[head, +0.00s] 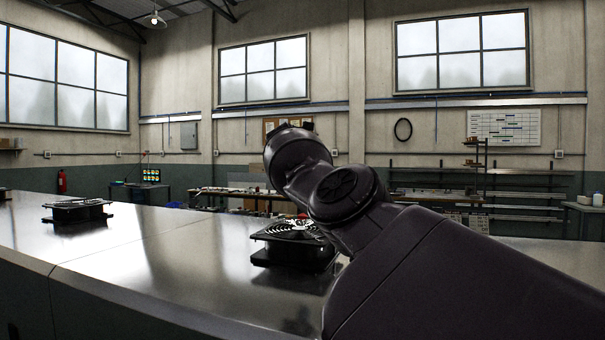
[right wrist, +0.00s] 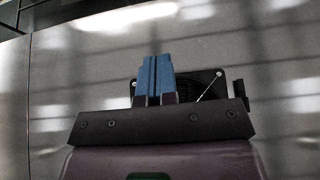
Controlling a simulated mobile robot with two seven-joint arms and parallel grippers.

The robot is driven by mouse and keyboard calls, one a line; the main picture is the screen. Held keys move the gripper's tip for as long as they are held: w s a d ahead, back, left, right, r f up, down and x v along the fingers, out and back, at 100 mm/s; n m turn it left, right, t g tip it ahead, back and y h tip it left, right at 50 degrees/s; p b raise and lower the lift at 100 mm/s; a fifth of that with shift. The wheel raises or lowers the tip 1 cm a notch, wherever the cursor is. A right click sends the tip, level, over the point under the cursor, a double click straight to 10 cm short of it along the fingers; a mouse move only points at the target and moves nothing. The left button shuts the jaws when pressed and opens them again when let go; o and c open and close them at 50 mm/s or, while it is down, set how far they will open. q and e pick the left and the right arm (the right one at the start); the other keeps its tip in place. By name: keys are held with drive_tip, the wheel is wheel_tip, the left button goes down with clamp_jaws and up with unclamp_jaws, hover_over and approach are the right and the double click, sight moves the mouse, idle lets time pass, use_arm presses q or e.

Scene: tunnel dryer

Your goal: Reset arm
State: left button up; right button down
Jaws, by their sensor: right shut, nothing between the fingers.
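My right arm (head: 400,255) reaches in from the lower right of the head view, bent at its joint over the metal counter. Its gripper is hidden there behind the arm. In the right wrist view the right gripper (right wrist: 154,80) shows two blue fingers pressed together with nothing between them. A black fan unit (right wrist: 205,84) lies on the metal surface beyond the fingers, partly covered by them and the gripper body. I cannot tell whether they touch it. My left gripper is in neither view.
A shiny metal counter (head: 160,250) runs across the front. A black fan unit (head: 290,255) sits on it beside my arm, partly hidden, and another fan unit (head: 77,212) stands farther left. The counter between them is clear. Workbenches and a shelf rack (head: 480,190) stand behind.

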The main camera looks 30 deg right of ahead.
drive_tip(key=shift+r+b, duration=1.1)
